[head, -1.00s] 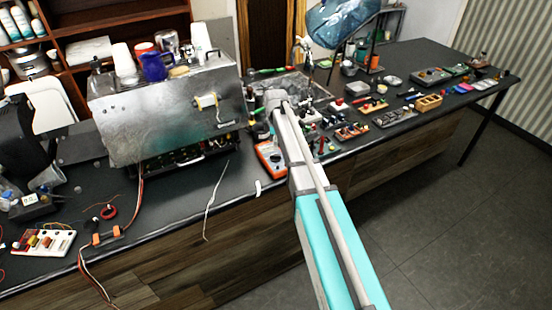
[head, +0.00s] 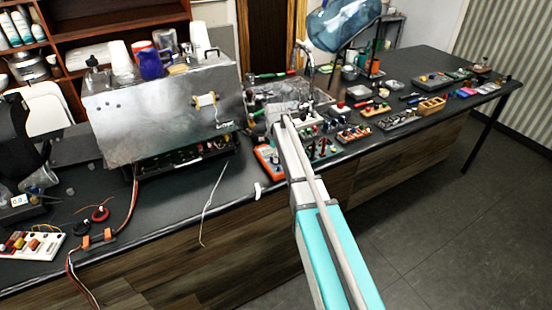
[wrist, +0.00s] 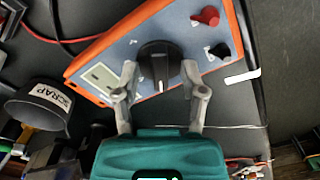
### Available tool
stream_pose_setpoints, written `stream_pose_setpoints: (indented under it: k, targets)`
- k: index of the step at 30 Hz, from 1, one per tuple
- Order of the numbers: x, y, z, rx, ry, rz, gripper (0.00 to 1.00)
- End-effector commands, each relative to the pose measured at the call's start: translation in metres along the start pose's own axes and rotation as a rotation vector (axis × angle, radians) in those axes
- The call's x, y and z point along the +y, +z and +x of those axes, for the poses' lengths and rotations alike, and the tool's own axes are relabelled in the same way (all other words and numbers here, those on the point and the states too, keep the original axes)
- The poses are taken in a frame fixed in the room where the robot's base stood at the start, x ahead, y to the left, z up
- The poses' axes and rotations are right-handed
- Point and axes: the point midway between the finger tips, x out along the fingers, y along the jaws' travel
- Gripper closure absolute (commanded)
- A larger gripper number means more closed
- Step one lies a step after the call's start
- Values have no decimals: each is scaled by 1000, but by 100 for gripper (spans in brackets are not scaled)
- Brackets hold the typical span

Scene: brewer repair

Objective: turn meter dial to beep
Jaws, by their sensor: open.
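The meter is an orange-edged box with a blue-grey face (wrist: 112,52), seen close up in the wrist view. Its black dial (wrist: 160,66) sits in the middle of the face, with a small display (wrist: 99,77) to its left. My gripper (wrist: 160,82) is open, with one finger on each side of the dial's near part; I cannot tell whether the fingers touch it. In the head view the orange meter (head: 267,160) lies on the bench, partly hidden behind my arm. The markings round the dial are too small to read.
A red plug (wrist: 207,16) and a black plug (wrist: 219,50) stand on the meter's face. A dark cup labelled SCRAP (wrist: 38,104) is at the left. In the head view a large metal brewer (head: 165,110) stands left of the meter.

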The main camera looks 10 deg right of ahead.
Motion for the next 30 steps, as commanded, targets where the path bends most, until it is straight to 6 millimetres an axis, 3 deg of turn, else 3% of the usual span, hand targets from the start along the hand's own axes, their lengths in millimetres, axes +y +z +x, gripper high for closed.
stream_pose_setpoints:
  k: [10, 19, 30]
  targets:
    - [0, 0, 1, 0, 0, 0, 46]
    - [0, 0, 1, 0, 0, 0, 100]
    - [0, 0, 1, 0, 0, 11, 100]
